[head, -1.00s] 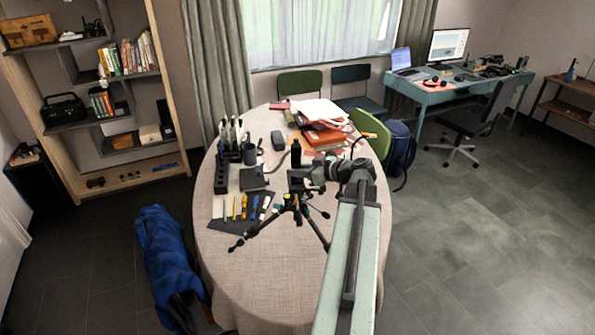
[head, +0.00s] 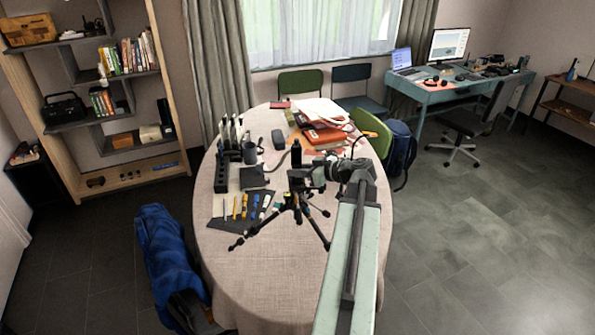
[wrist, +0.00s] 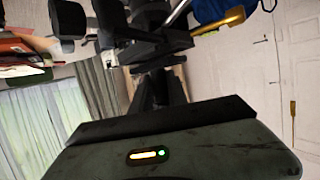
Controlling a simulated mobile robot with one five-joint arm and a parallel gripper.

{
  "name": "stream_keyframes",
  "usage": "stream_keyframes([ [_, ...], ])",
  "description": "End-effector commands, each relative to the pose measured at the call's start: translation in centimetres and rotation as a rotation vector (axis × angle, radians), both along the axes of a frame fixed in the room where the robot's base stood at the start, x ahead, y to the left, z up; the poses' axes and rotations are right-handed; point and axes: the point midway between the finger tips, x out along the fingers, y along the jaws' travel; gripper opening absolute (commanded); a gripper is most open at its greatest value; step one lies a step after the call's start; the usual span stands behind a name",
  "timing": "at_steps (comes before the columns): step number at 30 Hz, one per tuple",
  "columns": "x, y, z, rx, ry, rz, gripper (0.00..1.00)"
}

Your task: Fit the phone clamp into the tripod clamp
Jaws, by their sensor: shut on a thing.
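The black tripod (head: 293,207) stands on the round table with its legs spread, its clamp at the top. My gripper (head: 316,176) reaches in from the right at the height of the tripod head. It is shut on the dark phone clamp (head: 297,180), which is right at the tripod's top. Whether the phone clamp is seated in the tripod clamp or only close to it I cannot tell. In the wrist view, dark parts (wrist: 150,45) crowd ahead of my gripper, and the phone clamp and tripod head are hard to separate there.
The cloth-covered table (head: 270,285) is clear at the front. A dark mat with several pens (head: 243,207) lies left of the tripod. A black holder (head: 221,175) stands farther left. Books and papers (head: 322,135) are piled behind. A blue jacket (head: 165,250) hangs at the left edge.

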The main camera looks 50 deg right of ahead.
Motion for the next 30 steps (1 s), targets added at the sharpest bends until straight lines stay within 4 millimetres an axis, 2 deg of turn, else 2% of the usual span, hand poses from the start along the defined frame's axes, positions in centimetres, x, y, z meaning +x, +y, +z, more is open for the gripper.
stream_keyframes([
  [11, -0.1, -0.1, -1.1, 0.001, 0.000, -0.001, 0.00],
  [12, -0.1, -0.1, -1.0, 0.001, 0.000, -0.001, 0.28],
  [14, -0.1, -0.1, -0.9, 0.001, 0.000, -0.001, 0.44],
  [24, -0.3, -0.1, -0.8, -0.001, 0.000, -0.002, 0.45],
  [26, -0.8, -0.2, -0.5, 0.000, 0.000, -0.003, 0.45],
  [30, -3.3, -0.6, 0.7, 0.000, 0.000, -0.005, 0.45],
])
